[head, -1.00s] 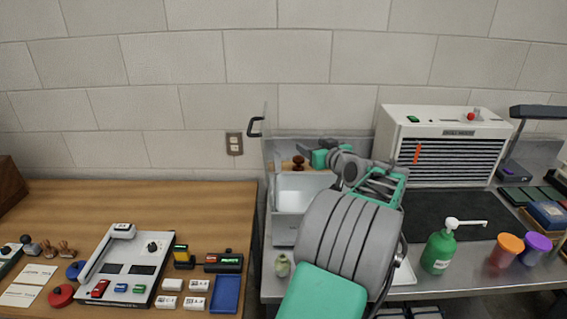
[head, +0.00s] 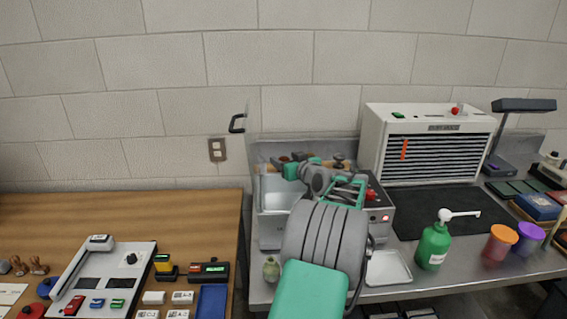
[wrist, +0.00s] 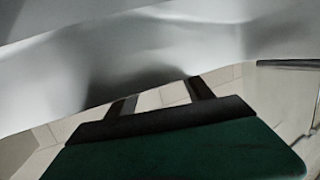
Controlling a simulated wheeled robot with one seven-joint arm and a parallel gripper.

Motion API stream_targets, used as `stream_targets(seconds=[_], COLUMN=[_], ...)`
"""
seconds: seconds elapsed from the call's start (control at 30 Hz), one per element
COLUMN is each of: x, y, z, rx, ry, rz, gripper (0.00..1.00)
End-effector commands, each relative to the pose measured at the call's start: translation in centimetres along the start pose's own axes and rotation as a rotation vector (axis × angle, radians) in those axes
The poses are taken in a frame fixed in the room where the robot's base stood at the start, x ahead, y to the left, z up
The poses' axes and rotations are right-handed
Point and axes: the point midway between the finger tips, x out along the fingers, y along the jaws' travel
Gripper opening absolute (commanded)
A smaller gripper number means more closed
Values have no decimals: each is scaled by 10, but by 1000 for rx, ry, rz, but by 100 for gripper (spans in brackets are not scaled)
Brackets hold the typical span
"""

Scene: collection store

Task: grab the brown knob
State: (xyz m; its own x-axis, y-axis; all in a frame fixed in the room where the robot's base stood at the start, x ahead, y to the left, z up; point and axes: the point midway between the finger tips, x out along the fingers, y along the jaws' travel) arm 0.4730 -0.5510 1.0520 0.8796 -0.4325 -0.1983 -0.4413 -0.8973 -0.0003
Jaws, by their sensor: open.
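A small brown knob (head: 284,159) shows at the back of the right-hand bench, on a brown strip behind the white open box. A second, darker knob (head: 338,160) stands on the same strip to its right. I cannot tell for sure which one is the brown knob. My gripper (head: 291,171) is just in front of the left one and partly covers it; contact cannot be made out. In the wrist view my gripper (wrist: 163,97) has its two dark fingers apart with nothing between them. No knob shows there, only a blurred shiny grey surface.
The white box (head: 270,230) has a clear raised panel with a black handle (head: 237,124). A grey unit with a red button (head: 371,195) stands right of my arm. A green pump bottle (head: 433,246) and a slatted white machine (head: 430,140) are farther right.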

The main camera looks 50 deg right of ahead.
Motion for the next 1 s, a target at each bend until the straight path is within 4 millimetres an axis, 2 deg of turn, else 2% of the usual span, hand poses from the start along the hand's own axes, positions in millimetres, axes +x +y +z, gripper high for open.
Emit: stream_targets(seconds=[0.1,0.33,1.0], x=[15,17,16], y=[0,0,0], z=[-1,0,0], rx=[0,0,0], ry=[-1,0,0], rz=[-1,2,1], gripper=[60,60,5])
